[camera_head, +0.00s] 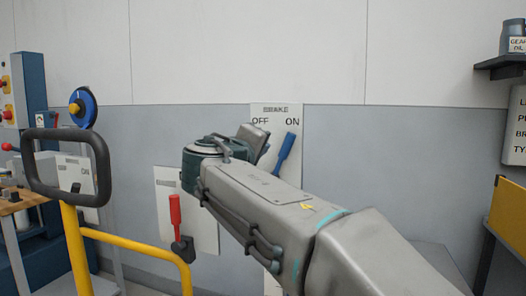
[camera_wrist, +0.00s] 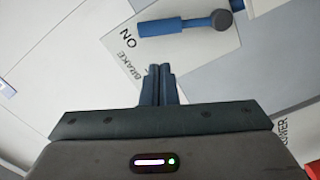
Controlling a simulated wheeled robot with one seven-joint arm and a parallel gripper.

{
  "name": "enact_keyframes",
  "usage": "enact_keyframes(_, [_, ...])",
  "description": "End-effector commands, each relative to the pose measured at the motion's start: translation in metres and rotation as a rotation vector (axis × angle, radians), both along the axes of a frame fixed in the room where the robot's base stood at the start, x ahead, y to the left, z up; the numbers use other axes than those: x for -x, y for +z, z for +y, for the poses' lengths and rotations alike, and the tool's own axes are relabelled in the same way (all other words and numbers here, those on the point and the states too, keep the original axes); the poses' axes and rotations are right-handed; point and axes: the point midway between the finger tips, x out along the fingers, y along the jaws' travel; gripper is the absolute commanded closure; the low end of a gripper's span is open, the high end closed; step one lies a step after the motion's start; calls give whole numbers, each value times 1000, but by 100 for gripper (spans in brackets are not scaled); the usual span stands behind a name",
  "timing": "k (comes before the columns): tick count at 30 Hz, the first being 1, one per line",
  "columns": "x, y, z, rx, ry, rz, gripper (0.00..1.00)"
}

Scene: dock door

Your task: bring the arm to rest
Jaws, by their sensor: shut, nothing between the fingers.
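My arm stretches from the lower right to the middle of the head view, in front of the wall. Its end is turned away there, so the fingers are hidden behind my own arm. In the wrist view my gripper (camera_wrist: 157,84) is shut, its two blue fingers together with nothing between them. A brake panel (camera_head: 270,111) marked OFF and ON is on the wall behind my arm. Its blue lever (camera_head: 286,150) leans to the ON side. The lever also shows in the wrist view (camera_wrist: 182,27), beyond the fingertips and apart from them.
A red-handled lever (camera_head: 175,212) on a white panel is left of my arm. A yellow rail (camera_head: 135,240) with a dark loop handle (camera_head: 60,133) stands at the left, near a blue machine (camera_head: 33,90). A shelf (camera_head: 499,64) with a jar (camera_head: 514,38) is at the upper right.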

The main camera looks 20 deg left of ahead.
Motion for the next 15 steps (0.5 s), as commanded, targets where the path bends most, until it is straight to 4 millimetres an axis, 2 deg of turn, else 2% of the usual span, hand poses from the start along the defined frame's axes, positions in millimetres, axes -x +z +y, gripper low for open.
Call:
enact_keyframes(8, [0, 0, 0, 0, 0, 1, 100])
enact_keyframes(10, [-3, 2, -5, -1, -7, 10, 100])
enact_keyframes(13, [-12, 4, -29, -5, -38, 59, 100])
enact_keyframes(15, [-22, 3, -58, -12, -76, 123, 100])
